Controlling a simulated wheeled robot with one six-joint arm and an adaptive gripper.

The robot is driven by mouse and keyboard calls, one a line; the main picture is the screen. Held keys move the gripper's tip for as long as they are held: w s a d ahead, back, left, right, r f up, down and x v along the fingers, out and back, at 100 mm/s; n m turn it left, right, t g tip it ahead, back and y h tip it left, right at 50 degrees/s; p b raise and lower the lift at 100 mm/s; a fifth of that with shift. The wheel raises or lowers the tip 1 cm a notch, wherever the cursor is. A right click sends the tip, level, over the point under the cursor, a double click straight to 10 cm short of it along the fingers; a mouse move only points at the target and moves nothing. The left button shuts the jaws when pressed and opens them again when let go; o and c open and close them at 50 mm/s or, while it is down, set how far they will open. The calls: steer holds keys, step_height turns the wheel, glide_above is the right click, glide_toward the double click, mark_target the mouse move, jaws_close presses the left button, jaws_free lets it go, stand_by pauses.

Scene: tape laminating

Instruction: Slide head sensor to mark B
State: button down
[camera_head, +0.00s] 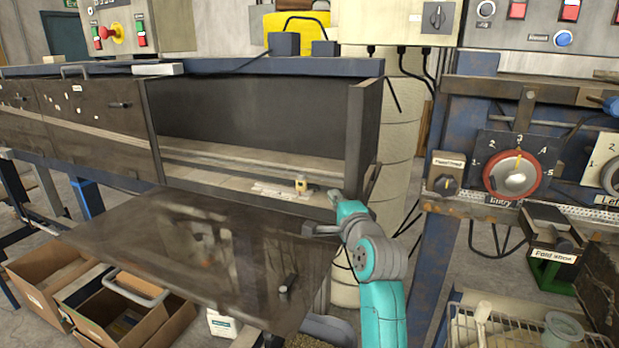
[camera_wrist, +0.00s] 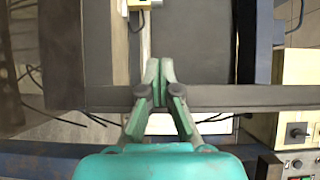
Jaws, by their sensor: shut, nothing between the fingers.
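A small yellow block that looks like the head sensor (camera_head: 301,184) sits on the pale ledge at the front of the open machine compartment, near its right end. In the wrist view a pale yellow piece, likely the same sensor (camera_wrist: 138,4), is cut off by the top edge, ahead and slightly left of the fingers. My gripper (camera_head: 334,196) is to the right of the sensor and apart from it. In the wrist view my gripper (camera_wrist: 159,66) has its fingertips together with nothing between them. Mark B cannot be made out; a pale strip (camera_head: 270,190) lies left of the sensor.
The compartment's right end wall (camera_head: 358,140) stands close to my gripper. A dark lowered door panel (camera_head: 200,250) with a handle (camera_head: 287,283) spreads out in front. A control panel with a red dial (camera_head: 514,176) is at the right. Cardboard boxes (camera_head: 50,275) sit below left.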

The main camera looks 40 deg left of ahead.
mark_target(302, 182)
steer(key=x, duration=0.9)
steer(key=shift+s+r, duration=0.1)
steer(key=shift+s+a, duration=0.15)
steer(key=shift+a, duration=1.85)
steer(key=shift+a, duration=0.15)
